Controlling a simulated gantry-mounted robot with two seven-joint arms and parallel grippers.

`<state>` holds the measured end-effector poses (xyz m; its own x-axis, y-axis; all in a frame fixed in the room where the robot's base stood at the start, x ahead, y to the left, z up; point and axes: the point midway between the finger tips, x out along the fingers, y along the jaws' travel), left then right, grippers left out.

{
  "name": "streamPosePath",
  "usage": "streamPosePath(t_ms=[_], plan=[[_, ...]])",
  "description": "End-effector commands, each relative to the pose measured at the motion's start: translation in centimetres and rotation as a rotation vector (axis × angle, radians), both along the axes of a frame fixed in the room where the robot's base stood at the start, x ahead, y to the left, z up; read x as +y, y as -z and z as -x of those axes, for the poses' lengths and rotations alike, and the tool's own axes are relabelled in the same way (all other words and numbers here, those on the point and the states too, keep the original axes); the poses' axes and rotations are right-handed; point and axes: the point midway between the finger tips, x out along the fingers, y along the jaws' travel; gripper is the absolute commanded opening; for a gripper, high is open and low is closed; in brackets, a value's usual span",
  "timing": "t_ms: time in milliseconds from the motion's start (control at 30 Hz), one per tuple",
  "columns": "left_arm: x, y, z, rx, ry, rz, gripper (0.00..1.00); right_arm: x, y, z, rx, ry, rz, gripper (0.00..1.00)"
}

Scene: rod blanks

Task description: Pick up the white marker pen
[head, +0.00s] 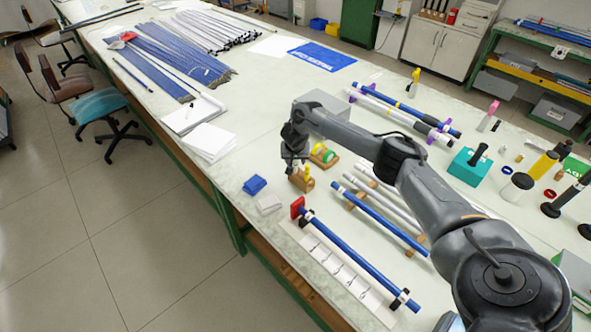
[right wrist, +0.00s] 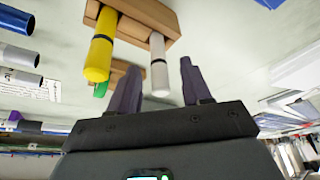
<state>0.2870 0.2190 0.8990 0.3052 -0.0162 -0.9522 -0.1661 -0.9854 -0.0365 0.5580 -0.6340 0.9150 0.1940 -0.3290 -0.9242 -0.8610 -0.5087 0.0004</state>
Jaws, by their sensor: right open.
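The white marker pen (right wrist: 159,65) stands in a wooden block (right wrist: 147,14) in the right wrist view, beside a thicker yellow pen (right wrist: 99,48) with a dark band. My right gripper (right wrist: 158,78) is open, with the white pen appearing between its two dark fingers. I cannot tell how deep the pen sits between them, and no grip on it shows. In the head view my right gripper (head: 294,160) is just above the small wooden block (head: 301,181), and the arm largely hides the pens. My left gripper is not in view.
A tape holder (head: 323,155) with green and yellow rolls stands close behind the block. A blue sponge-like block (head: 254,185) and a pale one (head: 269,205) lie to its left. Blue and white rods (head: 380,216) lie close on the right. The table's left front edge is near.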

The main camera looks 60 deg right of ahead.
Motion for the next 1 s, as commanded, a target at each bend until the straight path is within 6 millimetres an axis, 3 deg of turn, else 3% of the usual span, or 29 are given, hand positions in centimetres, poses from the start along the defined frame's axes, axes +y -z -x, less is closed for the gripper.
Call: streamPosePath(t_ms=[200, 467, 800, 1000], plan=[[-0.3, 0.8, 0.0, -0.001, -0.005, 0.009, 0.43, -0.7, 2.0, -0.4, -0.001, 0.002, 0.0, 0.48], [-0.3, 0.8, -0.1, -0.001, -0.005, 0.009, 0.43, -0.8, 2.1, -0.5, -0.001, 0.0, 0.0, 0.48], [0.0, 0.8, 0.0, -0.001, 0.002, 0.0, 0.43, -0.8, 2.1, -0.4, -0.001, 0.001, 0.001, 0.0], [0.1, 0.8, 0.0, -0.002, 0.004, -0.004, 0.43, -0.8, 2.1, -0.4, -0.001, 0.001, 0.001, 0.0]])
